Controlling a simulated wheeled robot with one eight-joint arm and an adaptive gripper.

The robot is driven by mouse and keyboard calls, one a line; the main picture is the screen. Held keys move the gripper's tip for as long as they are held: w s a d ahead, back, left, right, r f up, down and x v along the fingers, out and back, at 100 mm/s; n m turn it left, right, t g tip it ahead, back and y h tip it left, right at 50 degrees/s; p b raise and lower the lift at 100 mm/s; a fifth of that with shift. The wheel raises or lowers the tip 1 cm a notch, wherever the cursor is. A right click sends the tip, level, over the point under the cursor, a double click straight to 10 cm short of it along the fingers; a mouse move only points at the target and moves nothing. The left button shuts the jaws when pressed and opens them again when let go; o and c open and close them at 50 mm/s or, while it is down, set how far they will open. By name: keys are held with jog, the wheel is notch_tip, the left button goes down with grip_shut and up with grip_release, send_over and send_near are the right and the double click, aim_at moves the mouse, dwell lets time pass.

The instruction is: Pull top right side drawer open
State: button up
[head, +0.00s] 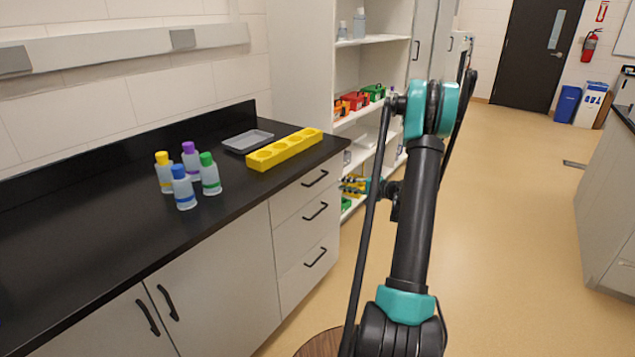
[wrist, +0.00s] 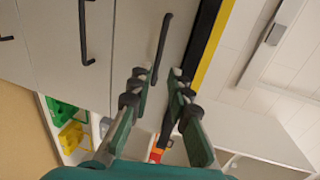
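The top right drawer (head: 302,189) is shut, its front flush below the black counter, with a dark bar handle (head: 315,178). In the wrist view, which is turned sideways, this handle (wrist: 163,45) runs down to the gap between my fingertips. My gripper (wrist: 157,76) is open with nothing held between its fingers. How far the fingertips are from the handle in depth is unclear. In the head view my gripper (head: 352,184) is small, partly behind my arm, just right of the drawer stack.
Middle (head: 316,211) and bottom (head: 316,257) drawer handles are below. On the counter (head: 110,240) are several capped bottles (head: 185,188), a grey tray (head: 248,141) and a yellow rack (head: 285,150). An open shelf (head: 360,115) stands beyond the drawers. Floor at right is clear.

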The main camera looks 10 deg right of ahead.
aim_at(317, 180)
jog(key=x, duration=1.3)
jog(key=shift+w+a, duration=0.15)
jog(key=shift+a, duration=0.05)
jog(key=shift+c, duration=0.4)
grip_shut()
